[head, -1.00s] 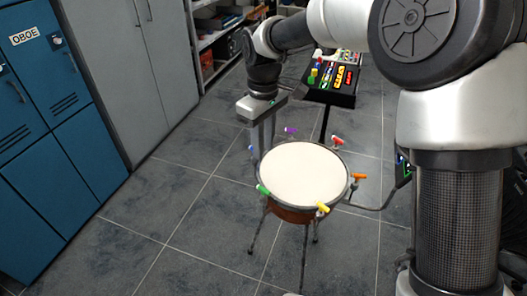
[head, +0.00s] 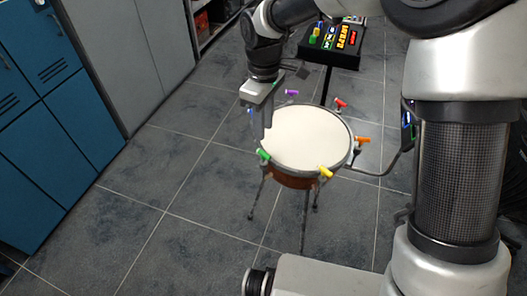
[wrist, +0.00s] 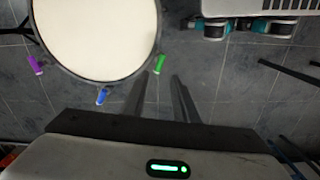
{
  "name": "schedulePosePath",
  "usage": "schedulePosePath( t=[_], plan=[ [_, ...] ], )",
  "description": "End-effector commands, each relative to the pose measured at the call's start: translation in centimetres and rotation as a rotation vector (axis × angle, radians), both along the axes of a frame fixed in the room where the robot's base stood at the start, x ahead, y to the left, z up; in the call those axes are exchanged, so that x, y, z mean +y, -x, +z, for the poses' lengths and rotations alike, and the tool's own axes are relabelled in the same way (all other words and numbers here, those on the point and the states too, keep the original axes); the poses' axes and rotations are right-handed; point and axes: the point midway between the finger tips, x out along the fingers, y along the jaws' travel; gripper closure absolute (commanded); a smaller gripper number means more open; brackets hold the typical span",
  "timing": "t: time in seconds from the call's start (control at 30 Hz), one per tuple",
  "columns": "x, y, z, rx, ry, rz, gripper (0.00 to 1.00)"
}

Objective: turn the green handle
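A round drum with a cream head (head: 303,135) stands on thin legs, with coloured handles around its rim. The green handle (head: 263,155) is at the drum's near left rim; it also shows in the wrist view (wrist: 159,64). My gripper (head: 261,132) points down beside the drum's left rim, just behind the green handle in the head view. In the wrist view my gripper (wrist: 161,77) has its two fingers apart with floor showing between them. The green handle appears just beyond the fingertips, between their lines. Contact cannot be made out.
The yellow handle (head: 326,172) is at the near right rim, with orange (head: 362,140) and red (head: 341,103) farther round. Purple (wrist: 36,65) and blue (wrist: 101,96) handles sit left of green in the wrist view. A black panel (head: 318,54) stands behind. Blue lockers (head: 62,115) line the left.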

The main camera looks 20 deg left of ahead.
Motion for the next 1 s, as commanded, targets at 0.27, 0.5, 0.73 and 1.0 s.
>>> schedulePosePath(
  t=[0.27, 0.5, 0.73, 1.0],
  plan=[
    [0.0, 0.0, -6.4, 0.002, 0.001, 0.000, 0.74],
    [0.0, 0.0, -10.0, 0.000, 0.000, -0.001, 0.74],
    [0.0, 0.0, -11.0, -0.001, 0.000, -0.001, 0.74],
    [0.0, 0.0, -11.0, -0.001, -0.001, -0.001, 0.82]
  ],
)
